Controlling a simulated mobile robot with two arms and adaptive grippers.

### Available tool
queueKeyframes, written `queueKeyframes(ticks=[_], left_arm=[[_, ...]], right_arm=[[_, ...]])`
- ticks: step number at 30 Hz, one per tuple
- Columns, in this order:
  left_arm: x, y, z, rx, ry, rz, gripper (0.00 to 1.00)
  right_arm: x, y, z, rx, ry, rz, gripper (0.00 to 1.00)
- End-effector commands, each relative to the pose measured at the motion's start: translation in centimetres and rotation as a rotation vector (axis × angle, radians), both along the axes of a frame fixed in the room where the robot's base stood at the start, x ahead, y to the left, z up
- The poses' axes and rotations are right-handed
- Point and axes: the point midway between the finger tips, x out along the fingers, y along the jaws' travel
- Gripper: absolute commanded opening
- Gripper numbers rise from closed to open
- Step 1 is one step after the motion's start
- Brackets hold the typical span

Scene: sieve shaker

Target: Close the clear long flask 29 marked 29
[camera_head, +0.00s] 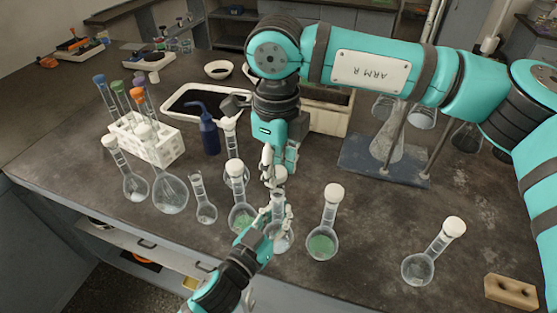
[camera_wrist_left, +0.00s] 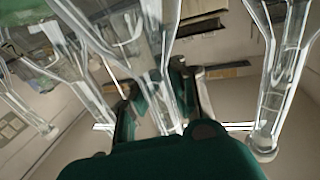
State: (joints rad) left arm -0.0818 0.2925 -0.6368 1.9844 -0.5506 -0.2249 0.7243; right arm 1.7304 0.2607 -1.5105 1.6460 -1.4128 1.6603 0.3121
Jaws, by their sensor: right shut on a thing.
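A clear long-necked flask (camera_head: 283,241) stands near the table's front edge, below my right gripper. Its number is not readable. My left gripper (camera_head: 276,218) is at its neck, and in the left wrist view the two fingers (camera_wrist_left: 158,100) lie on either side of a clear glass neck (camera_wrist_left: 165,88). I cannot tell if they press on it. My right gripper (camera_head: 272,172) points down just above the flask's mouth. It is shut on a small pale thing, which looks like a stopper and is mostly hidden by the fingers.
Stoppered flasks with green liquid stand left (camera_head: 241,217) and right (camera_head: 322,244) of this flask. More flasks stand to the left, before a white tube rack (camera_head: 150,140). A blue wash bottle (camera_head: 209,138) stands behind. A stoppered flask (camera_head: 418,268) and wooden block (camera_head: 511,292) are at right.

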Motion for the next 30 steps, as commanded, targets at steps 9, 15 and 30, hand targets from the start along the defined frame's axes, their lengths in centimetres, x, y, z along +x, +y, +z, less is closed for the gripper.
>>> queueKeyframes(ticks=[9, 15, 30], left_arm=[[0.0, 0.0, -0.1, 0.001, 0.002, 0.001, 0.00], [0.0, 0.0, -0.1, 0.001, 0.002, 0.001, 0.00], [0.0, 0.0, -0.1, 0.002, 0.001, 0.001, 0.00]], right_arm=[[0.0, 0.0, -0.1, 0.000, 0.001, -0.001, 0.16], [-0.1, 0.0, -1.2, -0.002, 0.003, -0.008, 0.16], [0.0, 0.0, -1.8, -0.001, 0.002, -0.013, 0.16]])
